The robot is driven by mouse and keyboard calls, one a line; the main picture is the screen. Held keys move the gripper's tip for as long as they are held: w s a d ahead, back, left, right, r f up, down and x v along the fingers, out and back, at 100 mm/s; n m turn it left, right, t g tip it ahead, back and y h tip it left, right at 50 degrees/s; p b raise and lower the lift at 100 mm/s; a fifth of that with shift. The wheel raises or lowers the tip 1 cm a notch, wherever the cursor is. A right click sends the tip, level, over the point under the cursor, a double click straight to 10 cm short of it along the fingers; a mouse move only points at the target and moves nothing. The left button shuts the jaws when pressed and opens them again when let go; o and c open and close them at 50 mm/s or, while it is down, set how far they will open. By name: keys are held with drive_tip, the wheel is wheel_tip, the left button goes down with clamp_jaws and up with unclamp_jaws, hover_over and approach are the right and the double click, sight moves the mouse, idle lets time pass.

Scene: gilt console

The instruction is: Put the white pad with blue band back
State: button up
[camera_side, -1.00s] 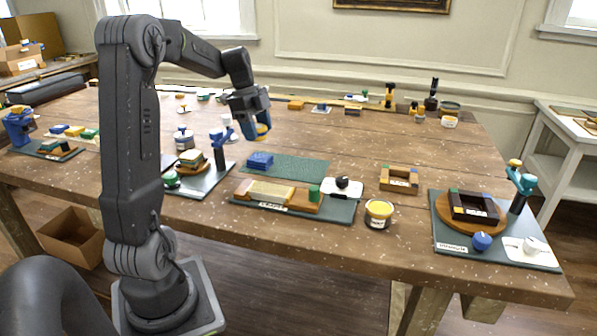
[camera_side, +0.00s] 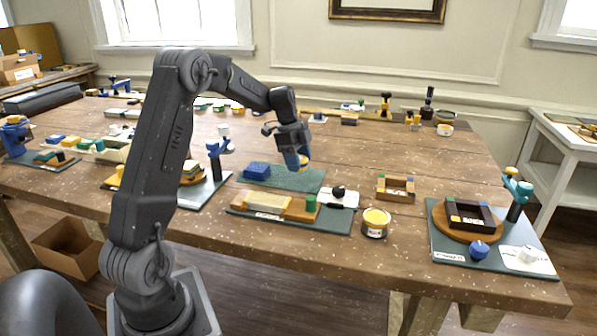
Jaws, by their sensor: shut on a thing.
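My gripper (camera_side: 295,158) hangs just over the right part of the dark green mat (camera_side: 285,178). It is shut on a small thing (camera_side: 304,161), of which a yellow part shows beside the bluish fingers. The rest of that thing is hidden, so I cannot tell whether it is the white pad with blue band. A blue block (camera_side: 257,170) lies on the mat, left of my gripper. I cannot make out a blue band on any white pad here.
A board with wooden blocks (camera_side: 290,215) lies in front of the mat. A white plate with a black knob (camera_side: 339,197), a yellow-topped tin (camera_side: 375,222) and a wooden tray (camera_side: 395,188) stand to its right. A board with a dark frame (camera_side: 473,214) lies farther right.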

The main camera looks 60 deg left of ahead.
drive_tip(key=shift+f, duration=1.9)
drive_tip(key=o, duration=1)
drive_tip(key=shift+f, duration=0.1)
